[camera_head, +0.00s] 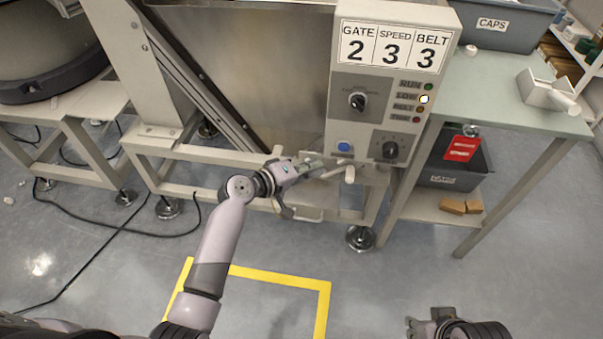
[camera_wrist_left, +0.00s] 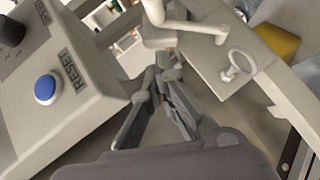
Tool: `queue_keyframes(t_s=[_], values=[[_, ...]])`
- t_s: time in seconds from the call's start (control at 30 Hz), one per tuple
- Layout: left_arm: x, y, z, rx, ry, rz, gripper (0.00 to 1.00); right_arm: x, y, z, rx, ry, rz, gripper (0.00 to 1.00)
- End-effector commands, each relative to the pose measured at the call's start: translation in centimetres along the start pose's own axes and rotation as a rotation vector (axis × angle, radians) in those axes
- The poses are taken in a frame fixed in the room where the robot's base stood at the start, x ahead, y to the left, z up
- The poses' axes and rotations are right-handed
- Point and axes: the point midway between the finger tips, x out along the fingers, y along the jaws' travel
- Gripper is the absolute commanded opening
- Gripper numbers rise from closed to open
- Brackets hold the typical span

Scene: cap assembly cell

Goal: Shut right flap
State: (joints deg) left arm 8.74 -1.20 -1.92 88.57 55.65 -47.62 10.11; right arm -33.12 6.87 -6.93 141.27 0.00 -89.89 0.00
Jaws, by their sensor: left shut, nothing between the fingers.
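I cannot pick out the right flap with certainty. A pale plate with a ring pull (camera_wrist_left: 237,66) lies to the right of my fingers in the left wrist view, with a pale bent handle (camera_wrist_left: 175,22) just beyond the fingertips. My left gripper (camera_head: 316,165) is at the lower left of the control box (camera_head: 393,75), in front of the machine's lower frame. In the left wrist view its fingers (camera_wrist_left: 166,66) are together and empty. Whether they touch the handle is unclear. My right gripper (camera_head: 424,325) is low at the bottom edge, away from the machine; its finger opening is not clear.
A blue button (camera_head: 344,146) is close to my left gripper, and also in the left wrist view (camera_wrist_left: 46,89). The floor inside the yellow outline (camera_head: 275,277) is clear.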

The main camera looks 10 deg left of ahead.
Motion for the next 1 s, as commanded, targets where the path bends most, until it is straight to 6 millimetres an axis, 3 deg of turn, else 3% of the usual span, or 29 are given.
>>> queue_keyframes(t_s=[0.13,0.33,1.0], values=[[3.3,-0.1,0.1,-0.001,-0.002,0.002,0.0,0.6,0.0,0.4,0.0,0.0,0.001,0.25],[5.2,-0.1,2.2,-0.002,-0.002,0.0,0.0,0.9,0.0,0.5,0.0,0.001,0.001,0.25],[5.6,-0.1,2.7,0.007,-0.001,-0.007,0.0,0.8,0.0,0.4,0.0,0.0,0.0,0.25]])
